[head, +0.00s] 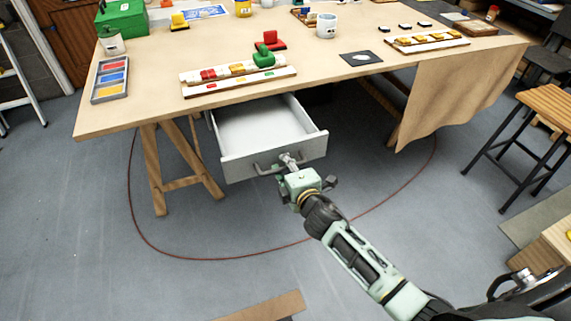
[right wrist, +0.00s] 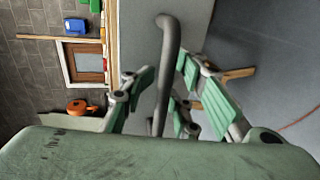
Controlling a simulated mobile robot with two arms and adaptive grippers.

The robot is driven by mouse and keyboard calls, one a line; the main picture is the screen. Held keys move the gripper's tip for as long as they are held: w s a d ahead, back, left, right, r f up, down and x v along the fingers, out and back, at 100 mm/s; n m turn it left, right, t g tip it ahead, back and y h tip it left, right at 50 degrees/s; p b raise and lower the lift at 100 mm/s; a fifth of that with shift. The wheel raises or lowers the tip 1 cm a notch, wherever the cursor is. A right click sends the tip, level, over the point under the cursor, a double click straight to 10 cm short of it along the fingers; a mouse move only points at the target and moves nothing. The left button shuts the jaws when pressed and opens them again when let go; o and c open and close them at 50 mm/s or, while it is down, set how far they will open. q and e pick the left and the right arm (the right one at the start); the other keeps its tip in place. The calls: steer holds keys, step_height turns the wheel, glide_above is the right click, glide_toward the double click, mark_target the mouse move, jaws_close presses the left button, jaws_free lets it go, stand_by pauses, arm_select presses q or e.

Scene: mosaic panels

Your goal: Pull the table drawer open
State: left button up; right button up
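The table drawer (head: 268,122) is pulled out from under the worktable's front edge (head: 160,115). It is a grey box with a pale inside, and it looks empty. A grey bar handle (head: 262,170) runs across its front panel. My right gripper (head: 288,161) is at the right part of this handle. In the right wrist view the handle bar (right wrist: 163,85) passes between the fingers of my right gripper (right wrist: 165,72), which look closed about it. Contact on both sides is hard to make out. My left gripper is not in view.
A wooden trestle leg (head: 157,170) stands left of the drawer, and cloth (head: 450,95) hangs at the right. A stool (head: 548,102) stands further right. A thin red cable (head: 215,258) curves over the floor. The floor before the drawer is mostly clear.

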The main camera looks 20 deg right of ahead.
stand_by(0.3)
steer(key=v, duration=1.2)
steer(key=shift+f, duration=0.1)
steer(key=s+d+f+m+g, duration=0.1)
steer(key=s+f+m+g, duration=0.3)
steer(key=f, duration=0.7)
steer(key=s+d+f+m+g, duration=0.1)
steer(key=s+f, duration=0.5)
steer(key=f, duration=0.5)
steer(key=s+d+f+m+g, duration=0.1)
steer(key=s+f+m+g, duration=0.25)
steer(key=f, duration=0.75)
steer(key=s+f+m+g, duration=0.2)
steer(key=s+f, duration=0.3)
steer(key=s, duration=0.5)
steer(key=s+f+m+g, duration=0.2)
steer(key=s+f, duration=0.3)
steer(key=s, duration=0.5)
steer(key=s+f+m+g, duration=0.2)
steer(key=s+f, duration=0.3)
steer(key=s, duration=0.5)
steer(key=shift+s+a+f+m+h, duration=0.35)
steer(key=shift+a+m, duration=0.15)
steer(key=shift+m, duration=0.25)
